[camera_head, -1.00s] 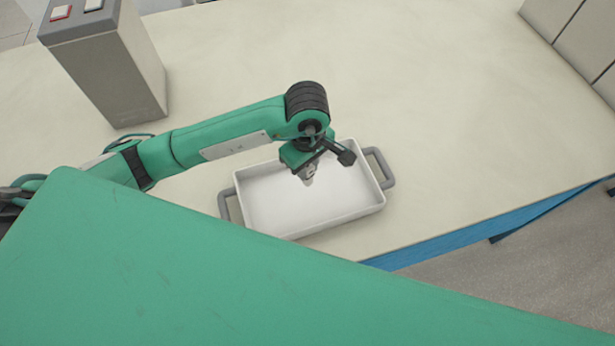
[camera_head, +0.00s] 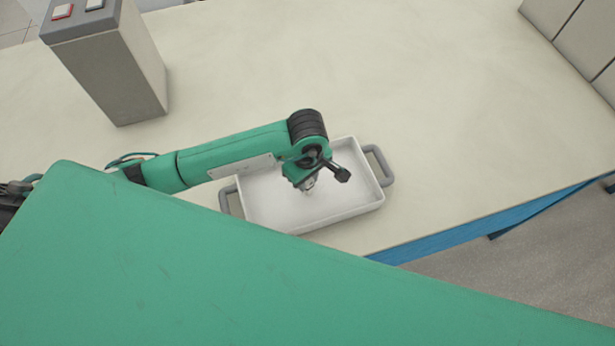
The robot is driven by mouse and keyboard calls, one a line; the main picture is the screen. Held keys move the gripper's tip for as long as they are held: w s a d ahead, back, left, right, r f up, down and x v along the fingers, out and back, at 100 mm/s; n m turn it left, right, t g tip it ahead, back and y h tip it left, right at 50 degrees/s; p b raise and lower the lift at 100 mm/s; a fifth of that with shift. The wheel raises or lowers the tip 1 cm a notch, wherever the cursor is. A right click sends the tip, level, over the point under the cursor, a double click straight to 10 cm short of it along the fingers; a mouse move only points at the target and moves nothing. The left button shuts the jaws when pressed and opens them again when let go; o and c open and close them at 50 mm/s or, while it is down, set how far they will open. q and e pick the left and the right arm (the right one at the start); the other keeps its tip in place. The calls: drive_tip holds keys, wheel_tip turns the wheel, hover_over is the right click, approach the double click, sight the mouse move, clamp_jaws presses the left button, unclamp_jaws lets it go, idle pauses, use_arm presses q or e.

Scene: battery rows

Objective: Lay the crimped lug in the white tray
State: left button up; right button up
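The white tray (camera_head: 345,208) lies on the bench, with a grey handle at each end. My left gripper (camera_head: 309,186) is over the middle of the tray and points down into it. A small pale metallic piece shows at its tips, too small to tell whether it is the lug or part of the gripper. I cannot make out whether the fingers are open or shut. No lug can be clearly told in the tray, and the wrist covers part of the tray. My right gripper is not in view.
A grey box-shaped unit (camera_head: 108,75) with a red and a dark patch on top stands on the cream bench (camera_head: 400,70) at the upper left. The bench's blue front edge (camera_head: 440,240) runs below right of the tray. The bench beyond the tray is clear.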

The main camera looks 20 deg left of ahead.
use_arm(q)
drive_tip(key=shift+o, duration=1.3)
drive_tip(key=shift+r, duration=0.15)
wheel_tip(320, 180, up, 12)
drive_tip(key=b, duration=0.3)
